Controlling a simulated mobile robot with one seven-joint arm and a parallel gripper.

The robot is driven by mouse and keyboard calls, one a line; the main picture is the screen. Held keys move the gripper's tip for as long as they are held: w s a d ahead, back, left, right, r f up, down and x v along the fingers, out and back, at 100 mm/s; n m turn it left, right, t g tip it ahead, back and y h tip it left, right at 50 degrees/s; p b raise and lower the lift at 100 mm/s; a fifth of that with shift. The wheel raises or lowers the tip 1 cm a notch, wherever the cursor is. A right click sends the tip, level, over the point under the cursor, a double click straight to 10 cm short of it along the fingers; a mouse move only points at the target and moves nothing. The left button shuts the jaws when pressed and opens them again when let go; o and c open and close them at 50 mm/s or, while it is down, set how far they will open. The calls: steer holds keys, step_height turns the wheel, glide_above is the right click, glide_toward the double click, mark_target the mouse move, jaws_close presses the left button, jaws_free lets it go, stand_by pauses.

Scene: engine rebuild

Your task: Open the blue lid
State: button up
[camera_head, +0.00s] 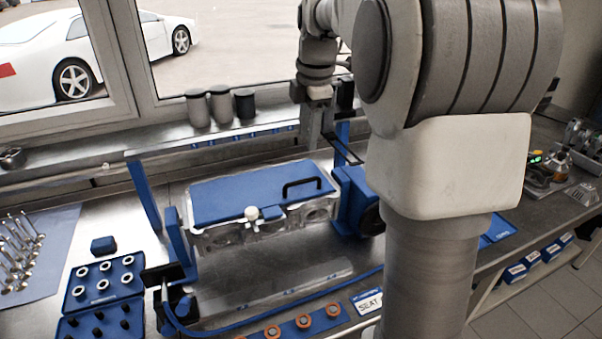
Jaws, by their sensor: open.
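The blue lid (235,197) lies flat over a grey metal block at the middle of the bench. It has a black handle (301,187) near its right end, and a white round knob (251,213) sits at its front edge. The lid looks closed. My gripper (322,100) is behind and above the lid's right end, near the window sill. It is open and appears empty and apart from the lid and handle. My arm hides what lies to the right of the block, and the fingertips are small and partly unclear.
Blue stand posts (175,243) flank the block. Grey canisters (197,108) stand on the sill. A blue case of rings (103,280) and a mat with valves (30,255) lie left. Orange-ringed parts (303,321) lie in front. Bare bench shows left of the block.

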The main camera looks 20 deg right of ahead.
mark_target(303, 180)
steer(key=f, duration=0.4)
steer(key=w+f, duration=0.1)
steer(key=f, duration=0.3)
steer(key=w+f, duration=0.1)
steer(key=f, duration=0.3)
steer(key=shift+w, duration=0.2)
jaws_close()
stand_by(0.9)
